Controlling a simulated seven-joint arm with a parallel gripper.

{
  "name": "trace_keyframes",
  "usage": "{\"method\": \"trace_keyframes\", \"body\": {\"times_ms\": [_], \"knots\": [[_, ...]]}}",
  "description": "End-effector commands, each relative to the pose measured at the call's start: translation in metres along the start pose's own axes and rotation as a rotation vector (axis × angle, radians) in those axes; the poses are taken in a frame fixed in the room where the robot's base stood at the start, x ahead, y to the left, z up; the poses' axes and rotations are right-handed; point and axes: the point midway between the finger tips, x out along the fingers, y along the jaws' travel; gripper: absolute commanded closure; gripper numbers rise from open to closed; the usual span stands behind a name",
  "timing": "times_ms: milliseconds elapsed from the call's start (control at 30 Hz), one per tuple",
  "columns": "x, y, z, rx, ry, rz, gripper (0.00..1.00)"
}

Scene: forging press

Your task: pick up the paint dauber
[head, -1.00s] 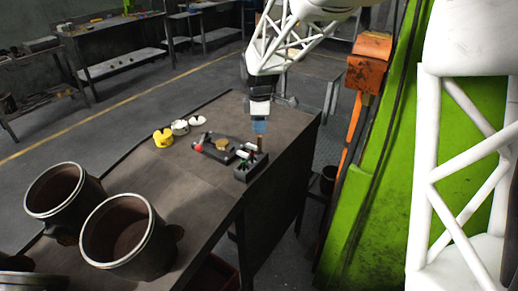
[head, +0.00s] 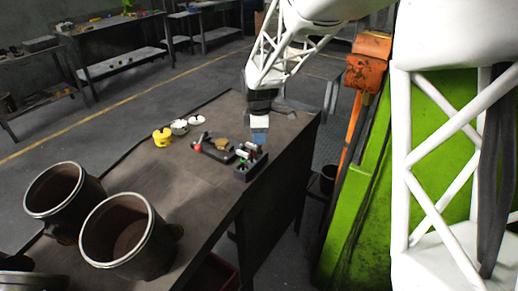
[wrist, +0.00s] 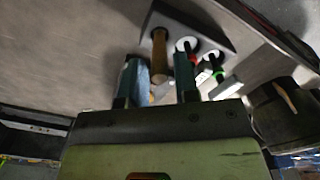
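A brown cylindrical handle (wrist: 159,52), which looks like the paint dauber, stands in a dark holder block (wrist: 213,25) in the wrist view. My gripper (wrist: 159,82) is open, with its blue fingers on either side of the lower part of this handle in the picture. I cannot tell whether the fingers touch it. In the head view my gripper (head: 258,138) is low over the holder block (head: 248,170) and hides the brown handle.
The block also holds white, red and green-marked tools (wrist: 206,55). On the table (head: 160,195) lie a dark tray piece with a red knob (head: 198,148), a yellow cup (head: 162,137) and pale cups. Two large dark pots (head: 125,235) stand at front left. The green press (head: 350,220) is at right.

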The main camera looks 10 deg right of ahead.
Motion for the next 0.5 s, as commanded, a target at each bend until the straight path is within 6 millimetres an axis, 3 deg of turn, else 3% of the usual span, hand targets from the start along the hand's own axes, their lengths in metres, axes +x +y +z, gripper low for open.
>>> {"method": "trace_keyframes", "body": {"times_ms": [200,500], "knots": [[0.024,0.001,0.0,0.0,0.0,-0.002,0.71],[0.029,0.001,0.0,0.0,0.0,-0.001,0.71]]}}
